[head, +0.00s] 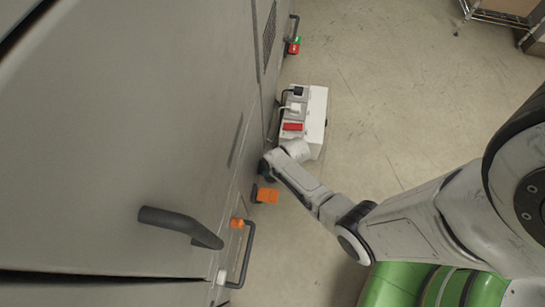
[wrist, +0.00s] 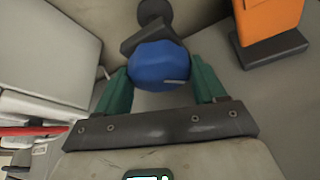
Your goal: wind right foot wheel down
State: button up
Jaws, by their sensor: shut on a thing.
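A blue faceted wheel (wrist: 158,66) with a pale mark on its face sits at the top middle of the wrist view. Behind it are a dark bracket and a dark round foot (wrist: 154,12). My gripper (wrist: 162,80) has its two green fingers on either side of the wheel, shut on it. In the head view my gripper (head: 265,168) is low against the grey machine's (head: 110,120) side. The wheel cannot be made out there. Which way the wheel is turned cannot be told.
An orange block (head: 267,195) on a dark base stands close by and also shows in the wrist view (wrist: 268,20). A white box (head: 317,112) with a red part stands just beyond my gripper. Dark handles (head: 180,226) stick out from the machine.

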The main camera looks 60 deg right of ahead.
jog(key=shift+m+h+p, duration=0.35)
jog(key=shift+m+h, duration=0.15)
jog(key=shift+m, duration=0.9)
jog(key=o, duration=1)
jog(key=p+v, duration=0.6)
jog(key=v, duration=0.4)
jog(key=shift+s+a+r+p, duration=0.1)
jog(key=shift+r+p, duration=0.3)
jog(key=shift+a+r, duration=0.1)
